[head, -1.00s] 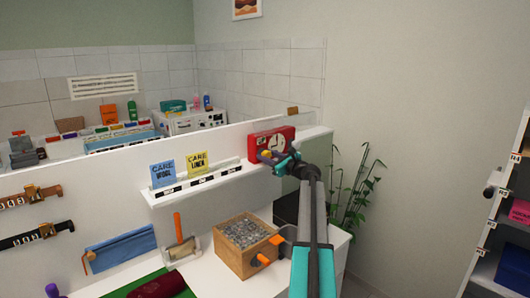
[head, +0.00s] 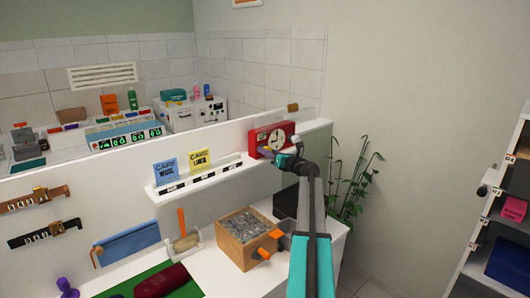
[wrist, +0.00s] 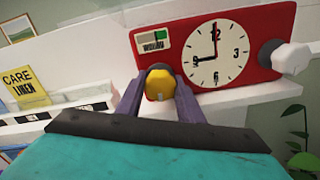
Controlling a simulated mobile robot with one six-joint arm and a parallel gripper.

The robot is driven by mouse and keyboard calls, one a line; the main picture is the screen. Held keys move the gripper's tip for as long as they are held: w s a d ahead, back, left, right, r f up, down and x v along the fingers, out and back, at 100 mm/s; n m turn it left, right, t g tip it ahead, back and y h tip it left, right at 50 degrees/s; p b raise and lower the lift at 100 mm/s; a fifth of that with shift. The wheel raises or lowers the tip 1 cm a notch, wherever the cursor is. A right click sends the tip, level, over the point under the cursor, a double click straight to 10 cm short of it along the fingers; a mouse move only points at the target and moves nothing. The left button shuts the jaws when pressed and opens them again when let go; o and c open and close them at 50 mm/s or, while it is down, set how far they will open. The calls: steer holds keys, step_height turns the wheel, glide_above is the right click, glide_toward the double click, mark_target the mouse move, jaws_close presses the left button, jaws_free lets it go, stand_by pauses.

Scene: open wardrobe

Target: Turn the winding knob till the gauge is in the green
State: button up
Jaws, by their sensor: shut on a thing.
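A red clock box (head: 262,139) stands on the white ledge in the head view. In the wrist view the red box (wrist: 262,28) shows a round white dial (wrist: 217,62) reading about nine o'clock. A small gauge (wrist: 152,39) with a green part at its right sits at the box's upper left; I cannot make out its pointer clearly. Below it, a yellow knob (wrist: 159,85) sits between the purple fingers of my gripper (wrist: 158,86), which is shut on it. A white knob (wrist: 291,57) sticks out at the box's right side. In the head view my gripper (head: 277,156) meets the box's lower front.
Blue (head: 165,173) and yellow (head: 200,161) care cards stand on the shelf left of the clock. Below are a wooden box of grey bits (head: 232,253) and a roller (head: 183,240). A plant (head: 350,190) stands at the right, near open shelves (head: 497,225).

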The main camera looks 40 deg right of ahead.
steer(key=shift+r, duration=0.15)
steer(key=o, duration=1.1)
steer(key=shift+w, duration=0.1)
steer(key=shift+s+a+b, duration=0.15)
steer(key=shift+s+b, duration=0.7)
steer(key=shift+s, duration=1.45)
steer(key=shift+s+a+b, duration=0.2)
steer(key=shift+s+b, duration=0.6)
steer(key=shift+s, duration=1.55)
steer(key=shift+s+a+b, duration=0.15)
steer(key=shift+s+b, duration=0.7)
steer(key=shift+s, duration=1.45)
